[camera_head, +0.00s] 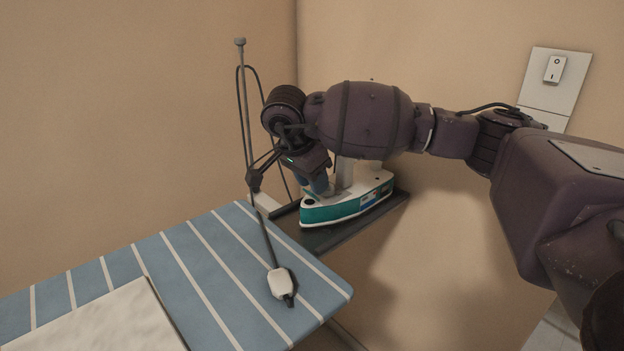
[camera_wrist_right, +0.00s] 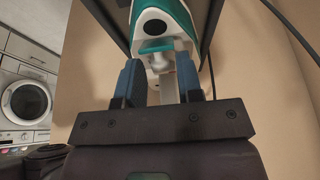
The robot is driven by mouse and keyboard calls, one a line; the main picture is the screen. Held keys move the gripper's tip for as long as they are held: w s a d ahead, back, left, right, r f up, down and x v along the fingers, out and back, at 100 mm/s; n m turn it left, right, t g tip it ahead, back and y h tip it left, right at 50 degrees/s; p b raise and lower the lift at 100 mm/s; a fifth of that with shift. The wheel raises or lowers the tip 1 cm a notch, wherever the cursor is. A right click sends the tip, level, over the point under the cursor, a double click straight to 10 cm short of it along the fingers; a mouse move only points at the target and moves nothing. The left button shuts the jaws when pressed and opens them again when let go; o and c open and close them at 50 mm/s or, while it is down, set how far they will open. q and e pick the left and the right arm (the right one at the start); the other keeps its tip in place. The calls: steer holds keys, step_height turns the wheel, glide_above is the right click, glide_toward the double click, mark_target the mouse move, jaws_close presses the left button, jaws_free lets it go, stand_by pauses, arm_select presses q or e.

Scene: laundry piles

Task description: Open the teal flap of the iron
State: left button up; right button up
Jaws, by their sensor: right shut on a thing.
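The white and teal iron (camera_head: 345,208) rests on a dark holder at the end of the ironing board. My right gripper (camera_head: 320,188) points down at the iron's top. In the wrist view its blue fingers (camera_wrist_right: 160,78) stand either side of a pale narrow part of the iron. They are shut on the iron, though the exact contact is hard to see. A pale teal piece (camera_wrist_right: 155,47) lies just ahead of the fingers; I cannot tell whether it is the flap. My left gripper is out of view.
The blue-striped ironing board (camera_head: 205,255) fills the lower left, with a folded pale cloth (camera_head: 110,318) on it. A thin cord pole (camera_head: 245,110) rises beside my right gripper. Walls close in behind the iron. A washing machine (camera_wrist_right: 25,100) shows left in the wrist view.

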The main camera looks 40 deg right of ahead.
steer(key=shift+d+r+y+p, duration=0.15)
steer(key=shift+d+y+p, duration=0.25)
steer(key=shift+y, duration=0.4)
steer(key=shift+d+y, duration=0.25)
steer(key=shift+y, duration=0.25)
steer(key=shift+d+f+y, duration=0.2)
steer(key=shift+y, duration=0.6)
steer(key=shift+w, duration=0.1)
steer(key=o, duration=0.7)
steer(key=shift+c, duration=0.2)
steer(key=shift+r, duration=0.3)
step_height(320, 180, up, 10)
steer(key=p, duration=0.1)
steer(key=shift+p, duration=0.4)
